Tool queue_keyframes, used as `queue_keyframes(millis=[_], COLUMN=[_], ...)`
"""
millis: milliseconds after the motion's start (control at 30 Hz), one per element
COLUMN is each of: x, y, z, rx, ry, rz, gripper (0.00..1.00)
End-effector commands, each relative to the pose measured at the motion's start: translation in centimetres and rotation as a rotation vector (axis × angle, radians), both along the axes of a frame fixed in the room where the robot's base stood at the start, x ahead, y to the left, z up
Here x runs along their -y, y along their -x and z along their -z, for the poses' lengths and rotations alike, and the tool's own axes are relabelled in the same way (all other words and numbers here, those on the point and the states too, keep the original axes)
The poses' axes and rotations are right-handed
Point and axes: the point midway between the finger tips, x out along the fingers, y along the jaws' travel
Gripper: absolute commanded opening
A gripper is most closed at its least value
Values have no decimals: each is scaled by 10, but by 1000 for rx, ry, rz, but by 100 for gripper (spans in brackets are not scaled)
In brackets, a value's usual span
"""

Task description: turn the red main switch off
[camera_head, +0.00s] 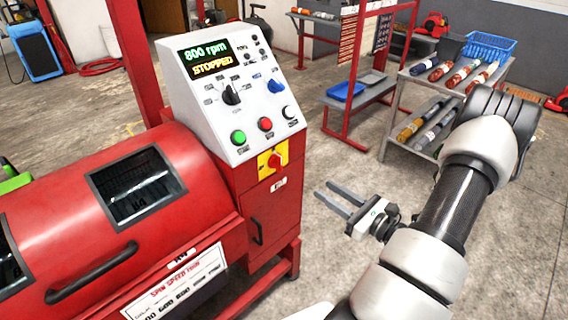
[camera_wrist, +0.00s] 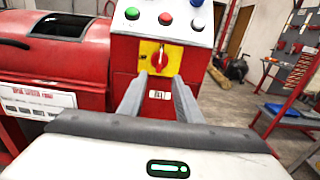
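The red main switch (camera_head: 275,160) is a rotary knob on a yellow plate (camera_head: 264,169), low on the front of the control panel. It also shows in the wrist view (camera_wrist: 160,58), where its handle looks about upright, with the yellow plate around it. My gripper (camera_head: 337,199) is to the right of the machine, apart from the switch, with its two fingers spread and pointing toward the cabinet. In the wrist view the open fingers (camera_wrist: 158,85) frame the cabinet just below the switch, with nothing between them. The panel display (camera_head: 207,59) reads "800 rpm" and "STOPPED".
A green button (camera_head: 238,137), a red button (camera_head: 265,124), a white button (camera_head: 289,112) and knobs sit above the switch. The red drum (camera_head: 110,210) lies left. A shelf cart (camera_head: 440,100) with rolled rugs stands behind my arm. The floor right of the cabinet is clear.

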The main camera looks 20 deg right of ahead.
Motion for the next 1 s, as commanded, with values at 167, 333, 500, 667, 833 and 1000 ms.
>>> queue_keyframes(millis=[167, 333, 500, 667, 833, 1000], x=[-6, -19, -33, -44, -53, -57], y=[-19, -53, -88, -120, -146, -159], z=[1, 1, 1, 1, 1, 1], rx=[3, 2, 2, 2, 2, 0], ry=[-4, -4, -2, -3, -2, -2], rz=[4, 2, 0, 0, 2, 3], gripper=[31, 31, 31, 31, 31, 31])
